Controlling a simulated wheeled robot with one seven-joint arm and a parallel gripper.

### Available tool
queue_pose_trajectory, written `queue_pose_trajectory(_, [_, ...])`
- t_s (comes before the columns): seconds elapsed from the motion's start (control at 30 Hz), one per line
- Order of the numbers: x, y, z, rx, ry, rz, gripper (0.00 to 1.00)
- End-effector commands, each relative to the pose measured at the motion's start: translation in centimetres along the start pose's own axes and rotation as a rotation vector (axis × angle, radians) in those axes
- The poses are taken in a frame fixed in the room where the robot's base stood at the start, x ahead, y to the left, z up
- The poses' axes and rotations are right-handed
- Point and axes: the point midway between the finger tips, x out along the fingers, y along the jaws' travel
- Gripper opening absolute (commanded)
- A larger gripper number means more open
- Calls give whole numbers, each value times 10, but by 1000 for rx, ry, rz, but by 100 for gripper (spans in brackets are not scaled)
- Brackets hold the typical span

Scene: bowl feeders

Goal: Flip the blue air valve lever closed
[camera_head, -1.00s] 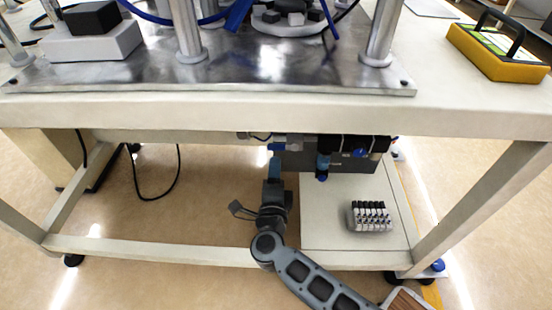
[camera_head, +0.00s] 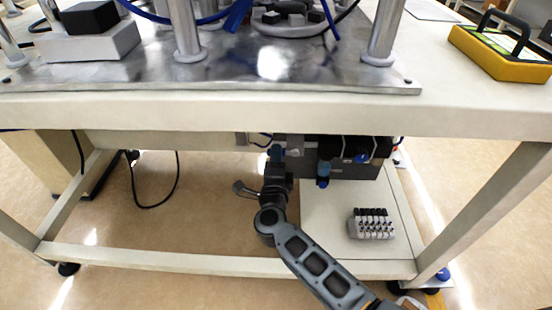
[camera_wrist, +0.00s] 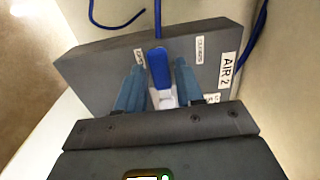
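The blue air valve lever (camera_wrist: 158,68) stands up in the middle of the wrist view, on a white valve body (camera_wrist: 165,100). The valve sits in front of a dark grey block (camera_wrist: 100,65) with an "AIR 2" label (camera_wrist: 228,70) and small labels on either side of the lever. My gripper (camera_wrist: 158,72) is open, with one blue-grey finger on each side of the lever and a gap showing around it. In the head view my gripper (camera_head: 276,153) is under the table, and the lever cannot be made out there.
The table edge (camera_head: 280,118) is above my arm. A black unit with blue knobs (camera_head: 350,155) hangs to the right of my gripper. A small block of valves (camera_head: 371,223) stands on the white lower shelf (camera_head: 325,240).

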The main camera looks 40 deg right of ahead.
Motion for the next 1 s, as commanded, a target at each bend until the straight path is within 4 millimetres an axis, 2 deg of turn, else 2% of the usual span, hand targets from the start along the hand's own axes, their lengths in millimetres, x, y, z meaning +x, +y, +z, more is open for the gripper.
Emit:
queue_pose_trajectory(0.07, [0, 0, 0, 0, 0, 0, 29])
queue_pose_trajectory(0.37, [0, 0, 0, 0, 0, 0, 0])
queue_pose_trajectory(1.0, [-1, -2, 0, 39, -1, 1, 0])
